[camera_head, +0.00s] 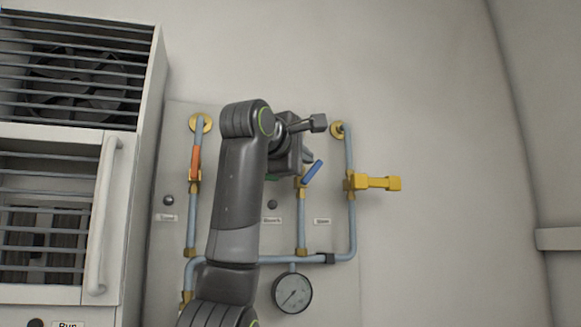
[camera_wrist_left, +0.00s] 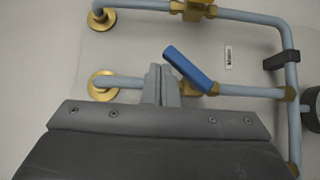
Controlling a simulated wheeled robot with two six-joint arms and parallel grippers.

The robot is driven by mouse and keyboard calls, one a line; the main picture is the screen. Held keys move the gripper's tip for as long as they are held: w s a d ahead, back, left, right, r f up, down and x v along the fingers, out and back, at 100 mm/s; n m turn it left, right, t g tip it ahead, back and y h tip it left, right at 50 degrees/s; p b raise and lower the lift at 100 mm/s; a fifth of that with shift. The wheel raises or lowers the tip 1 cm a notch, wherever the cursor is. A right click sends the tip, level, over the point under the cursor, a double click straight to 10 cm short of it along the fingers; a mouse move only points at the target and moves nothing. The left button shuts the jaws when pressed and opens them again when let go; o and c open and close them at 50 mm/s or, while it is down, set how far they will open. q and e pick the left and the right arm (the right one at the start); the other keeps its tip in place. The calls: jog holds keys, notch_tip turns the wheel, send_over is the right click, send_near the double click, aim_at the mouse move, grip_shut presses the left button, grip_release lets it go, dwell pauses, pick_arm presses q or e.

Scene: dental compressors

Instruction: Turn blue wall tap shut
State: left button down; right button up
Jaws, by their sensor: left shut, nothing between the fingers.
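The blue wall tap handle (camera_head: 313,172) sits on a brass valve on the middle pipe of the wall panel. It slants up to the right, at an angle to its pipe. In the left wrist view the blue handle (camera_wrist_left: 187,69) lies diagonally, with its brass valve at its lower right end. My left gripper (camera_head: 306,157) is just above the handle and partly hidden by my wrist. In the wrist view its fingers (camera_wrist_left: 160,85) are shut and empty, just left of the handle. I cannot tell whether they touch it. My right gripper is not in view.
An orange-handled tap (camera_head: 195,163) is on the left pipe, and a yellow tap (camera_head: 376,183) juts out on the right pipe. A round gauge (camera_head: 292,293) hangs below. A louvred cabinet (camera_head: 60,220) with a vertical handle stands left.

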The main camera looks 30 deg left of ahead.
pick_arm(q)
jog(key=shift+w+d+f+m+g+p, duration=0.15)
jog(key=shift+w+d+m+g+p, duration=0.2)
jog(key=shift+w+d+m+g, duration=0.3)
jog(key=shift+w+d+f+m+g+p, duration=0.15)
jog(key=shift+w+d+m+g+p, duration=0.25)
jog(key=shift+w+d+g, duration=0.3)
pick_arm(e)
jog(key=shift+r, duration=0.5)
pick_arm(q)
jog(key=shift+a, duration=0.1)
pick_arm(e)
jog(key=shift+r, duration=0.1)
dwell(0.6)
